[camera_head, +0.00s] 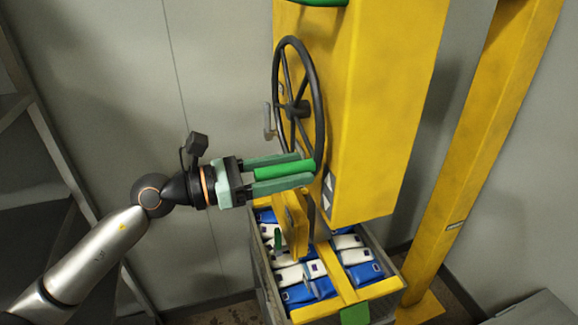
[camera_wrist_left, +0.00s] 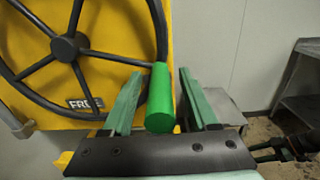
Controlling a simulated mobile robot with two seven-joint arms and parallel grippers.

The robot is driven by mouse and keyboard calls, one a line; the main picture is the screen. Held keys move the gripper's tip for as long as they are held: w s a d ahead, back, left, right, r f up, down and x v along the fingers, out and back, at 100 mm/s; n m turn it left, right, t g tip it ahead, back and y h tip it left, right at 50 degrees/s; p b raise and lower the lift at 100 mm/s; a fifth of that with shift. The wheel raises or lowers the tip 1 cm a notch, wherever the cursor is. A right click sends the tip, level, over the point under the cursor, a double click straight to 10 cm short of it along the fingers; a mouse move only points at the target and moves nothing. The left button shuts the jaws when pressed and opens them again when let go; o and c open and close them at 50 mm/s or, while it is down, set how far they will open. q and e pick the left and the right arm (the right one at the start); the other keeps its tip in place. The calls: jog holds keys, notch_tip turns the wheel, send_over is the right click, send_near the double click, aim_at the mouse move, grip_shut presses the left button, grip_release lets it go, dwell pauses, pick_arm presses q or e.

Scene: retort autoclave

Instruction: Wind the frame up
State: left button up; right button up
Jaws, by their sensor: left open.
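A black spoked handwheel (camera_head: 317,88) stands on the side of a tall yellow housing (camera_head: 385,110). A green cylindrical handle (camera_head: 284,170) sticks out from the lower part of its rim. My left gripper (camera_head: 291,170) is open, its two green fingers on either side of the handle. The left wrist view shows the handle (camera_wrist_left: 161,98) between the fingers, with a gap visible to the right finger; whether the left finger touches it I cannot tell. The yellow frame (camera_head: 342,272) hangs below, at a grey crate (camera_head: 262,278) of packs.
Blue and white packs (camera_head: 322,285) fill the crate below the wheel. A yellow post (camera_head: 480,150) stands at the right. Grey shelving (camera_head: 45,150) is at the far left. The wall area left of the wheel is clear.

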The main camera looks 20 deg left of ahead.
pick_arm(q)
jog(key=shift+c, duration=0.3)
grip_shut()
dwell(1.0)
